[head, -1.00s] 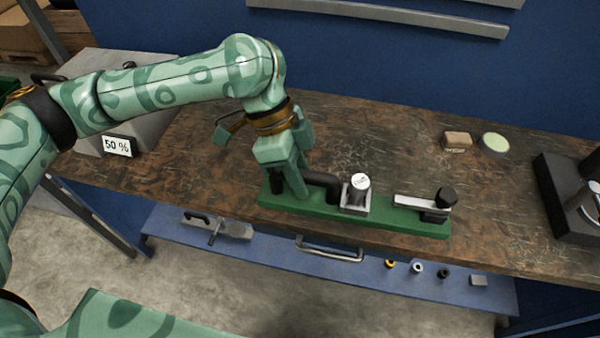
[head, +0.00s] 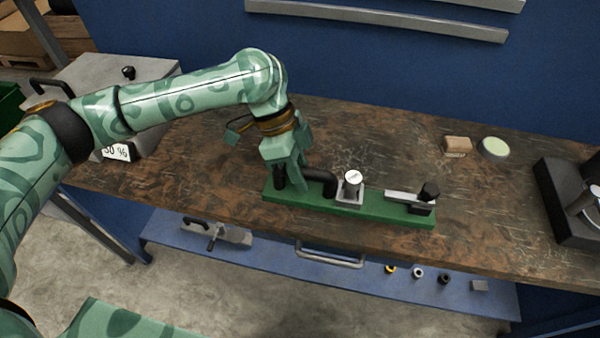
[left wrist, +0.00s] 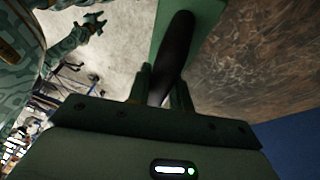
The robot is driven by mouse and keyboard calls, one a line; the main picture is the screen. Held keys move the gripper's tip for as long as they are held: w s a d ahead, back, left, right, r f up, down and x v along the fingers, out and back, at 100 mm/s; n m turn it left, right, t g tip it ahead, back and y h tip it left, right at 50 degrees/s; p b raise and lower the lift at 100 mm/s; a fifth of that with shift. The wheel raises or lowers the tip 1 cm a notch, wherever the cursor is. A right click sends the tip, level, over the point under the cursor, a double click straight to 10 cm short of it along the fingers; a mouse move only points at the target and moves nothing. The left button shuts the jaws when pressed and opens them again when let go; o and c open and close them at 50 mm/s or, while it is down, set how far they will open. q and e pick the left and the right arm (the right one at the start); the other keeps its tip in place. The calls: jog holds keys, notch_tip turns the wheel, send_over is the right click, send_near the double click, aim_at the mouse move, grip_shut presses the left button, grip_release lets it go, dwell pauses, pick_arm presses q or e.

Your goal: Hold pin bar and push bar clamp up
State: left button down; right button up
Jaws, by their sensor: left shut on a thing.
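A long green base (head: 370,211) lies along the front of the workbench in the head view. A black bent bar (head: 322,180) rises at its left end. A silver block with a round post (head: 351,187) stands mid-base. A flat silver bar (head: 403,196) with a black knob (head: 429,191) is at the right end. I cannot tell which part is the pin bar. My left gripper (head: 288,182) is shut on the black bar, which also shows between the fingers in the left wrist view (left wrist: 175,50). My right gripper (left wrist: 95,22) shows only small there; its jaws are unclear.
A tan block (head: 457,147) and a round pale green disc (head: 494,148) lie behind the base. A dark microscope-like stand (head: 570,200) is at the right edge. A grey box with a percent sign (head: 118,152) is at left. A blue lower shelf (head: 340,272) holds small parts.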

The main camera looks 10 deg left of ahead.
pick_arm(q)
jog(key=shift+w+a+f+b, duration=0.3)
jog(key=shift+w+f+b, duration=0.4)
jog(key=shift+w+f, duration=0.65)
jog(key=shift+w+a+f+b, duration=0.25)
jog(key=shift+w+f+b, duration=0.4)
jog(key=shift+w+f, duration=0.6)
jog(key=shift+w+a+f+b, duration=0.3)
jog(key=shift+w+f+b, duration=0.55)
jog(key=shift+w, duration=0.85)
jog(key=shift+f, duration=0.1)
jog(key=shift+f, duration=0.6)
